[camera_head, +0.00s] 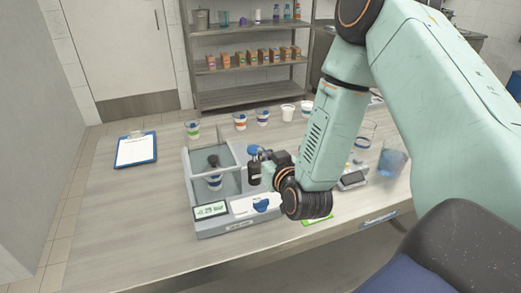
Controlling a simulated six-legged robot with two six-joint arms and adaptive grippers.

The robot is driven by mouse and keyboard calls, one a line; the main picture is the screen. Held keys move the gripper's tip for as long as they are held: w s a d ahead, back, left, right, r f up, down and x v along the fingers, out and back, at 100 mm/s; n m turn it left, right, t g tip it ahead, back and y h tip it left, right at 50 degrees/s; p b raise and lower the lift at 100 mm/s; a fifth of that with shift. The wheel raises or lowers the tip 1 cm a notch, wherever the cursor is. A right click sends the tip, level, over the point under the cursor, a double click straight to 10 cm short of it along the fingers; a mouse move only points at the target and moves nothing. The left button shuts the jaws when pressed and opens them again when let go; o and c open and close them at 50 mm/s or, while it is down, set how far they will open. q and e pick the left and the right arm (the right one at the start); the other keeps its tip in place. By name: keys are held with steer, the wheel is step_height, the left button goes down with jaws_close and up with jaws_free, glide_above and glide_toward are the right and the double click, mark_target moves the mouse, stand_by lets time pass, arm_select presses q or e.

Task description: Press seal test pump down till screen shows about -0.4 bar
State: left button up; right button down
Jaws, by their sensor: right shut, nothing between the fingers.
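The grey seal test unit (240,224) stands on the table near its front edge. Its small screen (210,210) at the front left is lit green and white, but its digits are too small to read. A cup (214,182) sits in the clear-walled chamber under a dark plunger-like part (214,161). A black upright cylinder (254,173) with a blue top, which looks like the pump, stands at the chamber's right. My right gripper (267,156) is shut and empty beside the cylinder's top; I cannot tell whether they touch. The left gripper is out of view.
Several cups (240,121) stand in a row behind the unit. A blue clipboard (135,150) lies at the left. A shelf rack (250,98) is at the back.

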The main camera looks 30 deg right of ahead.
steer(key=v, duration=0.3)
steer(key=shift+s+a, duration=0.15)
steer(key=shift+s, duration=0.2)
steer(key=shift+s+r, duration=0.2)
steer(key=shift+s, duration=0.05)
steer(key=shift+w+f, duration=0.1)
steer(key=shift+w, duration=0.1)
steer(key=shift+s, duration=0.15)
stand_by(0.4)
stand_by(0.4)
